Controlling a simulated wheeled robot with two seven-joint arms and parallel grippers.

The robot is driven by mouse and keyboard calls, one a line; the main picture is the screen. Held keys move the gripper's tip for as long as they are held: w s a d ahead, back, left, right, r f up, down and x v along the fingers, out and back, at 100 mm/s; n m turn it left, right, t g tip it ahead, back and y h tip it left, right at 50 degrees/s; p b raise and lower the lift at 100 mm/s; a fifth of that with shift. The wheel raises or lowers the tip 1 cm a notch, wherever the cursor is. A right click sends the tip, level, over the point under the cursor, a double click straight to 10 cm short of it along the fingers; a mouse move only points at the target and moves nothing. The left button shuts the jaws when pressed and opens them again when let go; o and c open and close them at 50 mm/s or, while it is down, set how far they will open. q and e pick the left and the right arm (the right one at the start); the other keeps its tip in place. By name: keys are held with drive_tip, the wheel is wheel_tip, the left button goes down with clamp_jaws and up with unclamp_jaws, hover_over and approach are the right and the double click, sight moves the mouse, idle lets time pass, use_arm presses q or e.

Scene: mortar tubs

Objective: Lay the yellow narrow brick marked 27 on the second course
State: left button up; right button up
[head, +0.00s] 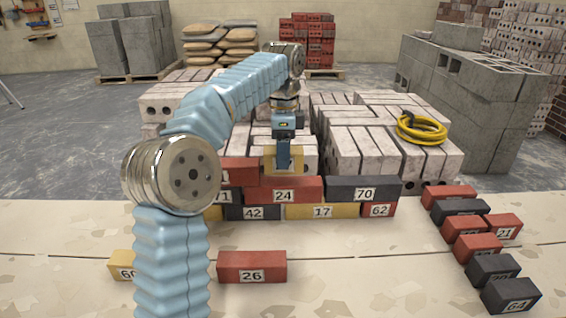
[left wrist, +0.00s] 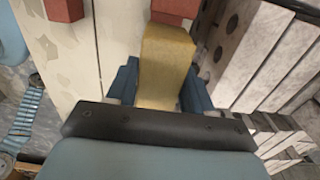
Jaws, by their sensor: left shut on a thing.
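My left gripper (head: 284,163) is shut on a yellow brick (head: 268,160), held just above or behind the red brick 24 (head: 262,190). In the left wrist view the yellow brick (left wrist: 166,62) sits between the blue fingers (left wrist: 155,85); its number is not readable. A red brick (left wrist: 175,7) lies at its far end; I cannot tell if they touch. The wall's lowest visible row has bricks 42 (head: 253,213), 17 (head: 322,211) and 62 (head: 379,210). Above it are 24 and dark brick 70 (head: 363,188). A red brick (head: 240,172) stands higher at left, partly hidden by my arm.
Red brick 26 (head: 252,267) and a yellow brick (head: 122,265) lie in front on the pale surface. Several red and dark bricks, including 64 (head: 511,296), lie at right. Grey blocks (head: 365,150) and a yellow hose (head: 421,130) stand behind the wall.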

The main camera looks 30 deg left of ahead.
use_arm(q)
drive_tip(key=shift+f+b, duration=0.4)
drive_tip(key=shift+f, duration=1.2)
drive_tip(key=shift+f, duration=0.1)
drive_tip(key=o, duration=1.4)
drive_tip(key=shift+c, duration=0.2)
wheel_tip(320, 180, up, 7)
drive_tip(key=shift+w+f+p, duration=0.1)
drive_tip(key=shift+f+p, duration=0.1)
drive_tip(key=shift+p, duration=0.8)
drive_tip(key=shift+r, duration=0.55)
